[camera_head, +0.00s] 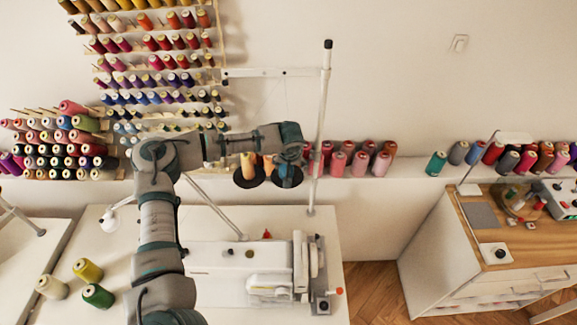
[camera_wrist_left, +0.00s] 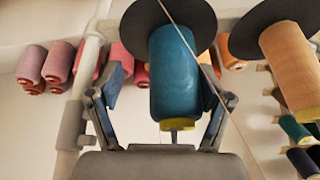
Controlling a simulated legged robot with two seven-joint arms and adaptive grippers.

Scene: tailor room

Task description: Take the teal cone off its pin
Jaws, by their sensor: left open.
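The teal cone (camera_wrist_left: 173,72) sits against a round black disc (camera_wrist_left: 140,22) in the left wrist view. A yellow rim and short stub show at its near end. My left gripper (camera_wrist_left: 165,92) is open, with one finger on each side of the cone and a visible gap to it. My right gripper is in neither view.
An orange cone (camera_wrist_left: 290,65) stands beside the teal one on its own disc. A pale thread or thin rod crosses before the teal cone. A white upright pole (camera_head: 322,130) is close right of my gripper. The sewing machine (camera_head: 240,262) is below.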

